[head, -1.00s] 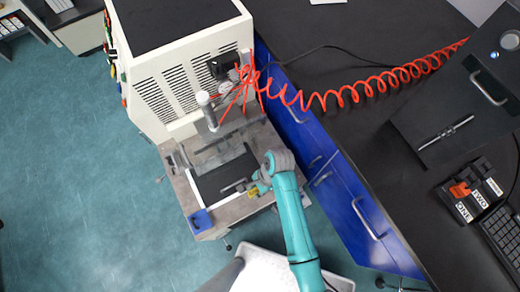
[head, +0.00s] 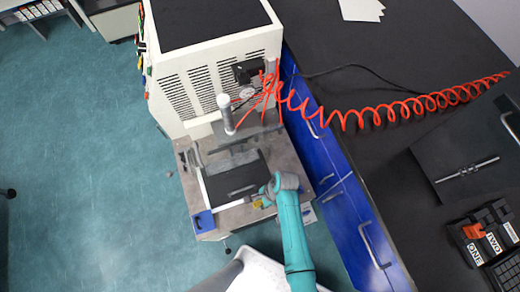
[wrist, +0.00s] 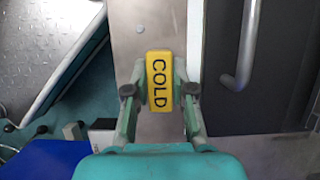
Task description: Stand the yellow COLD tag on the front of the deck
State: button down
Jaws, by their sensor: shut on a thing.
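The yellow COLD tag (wrist: 160,82) is between the two fingertips of my gripper (wrist: 161,92) in the wrist view, its lettering facing the camera. My gripper is shut on it. In the head view my gripper (head: 263,197) is over the front right part of the grey metal deck (head: 235,218), with a small bit of yellow showing beside it. The deck's bare strip (wrist: 140,25) lies under the tag in the wrist view. I cannot tell whether the tag touches the deck.
A black plate with a grey handle (wrist: 242,60) lies right of the tag. A blue block (head: 203,222) sits at the deck's front left corner. The white machine (head: 215,80) stands behind the deck. Blue drawers (head: 350,215) and a black bench with a red coiled hose (head: 400,108) are at right.

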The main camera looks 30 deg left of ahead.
jog(key=c, duration=1)
grip_release()
jog(key=shift+f, duration=0.1)
jog(key=v, duration=1.2)
